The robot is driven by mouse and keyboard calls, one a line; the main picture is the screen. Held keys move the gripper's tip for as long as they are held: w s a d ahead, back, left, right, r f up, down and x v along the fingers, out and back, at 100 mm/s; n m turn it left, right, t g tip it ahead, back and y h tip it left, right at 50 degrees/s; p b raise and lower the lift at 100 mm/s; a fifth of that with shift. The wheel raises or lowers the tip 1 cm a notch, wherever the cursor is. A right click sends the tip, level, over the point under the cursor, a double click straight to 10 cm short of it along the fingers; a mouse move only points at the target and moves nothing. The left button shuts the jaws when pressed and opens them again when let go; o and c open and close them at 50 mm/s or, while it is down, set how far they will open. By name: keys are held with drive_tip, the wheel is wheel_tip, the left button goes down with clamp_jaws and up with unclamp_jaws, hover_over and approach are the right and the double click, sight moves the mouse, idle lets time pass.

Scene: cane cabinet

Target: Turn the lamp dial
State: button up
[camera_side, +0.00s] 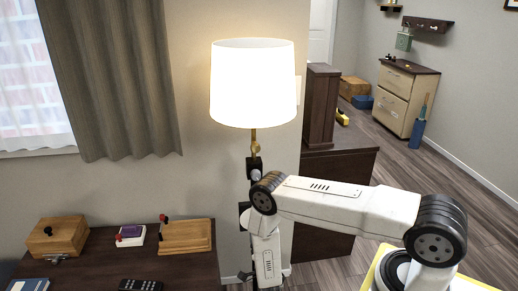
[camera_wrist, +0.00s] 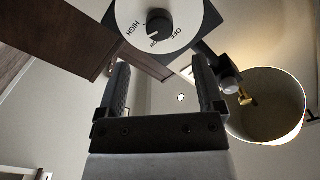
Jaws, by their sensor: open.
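The lit lamp has a white shade (camera_side: 252,83) and a brass stem in the side view; the shade also shows at the right of the wrist view (camera_wrist: 268,106). The dial is a round black knob (camera_wrist: 160,24) on a white plate (camera_wrist: 130,18) at the top of the wrist view. In the side view my arm hides the fingers.
A dark table at lower left holds a wooden box (camera_side: 58,237), a white switch box (camera_side: 130,235), a wooden lever block (camera_side: 186,236) and a black remote (camera_side: 140,285). A dark cabinet (camera_side: 335,190) stands behind my arm. Open floor lies at right.

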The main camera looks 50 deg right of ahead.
drive_tip(key=n, duration=0.4)
drive_tip(key=shift+d+r, duration=0.15)
drive_tip(key=shift+w, duration=0.1)
drive_tip(key=shift+x, duration=3.85)
drive_tip(key=shift+c, duration=0.2)
clamp_jaws()
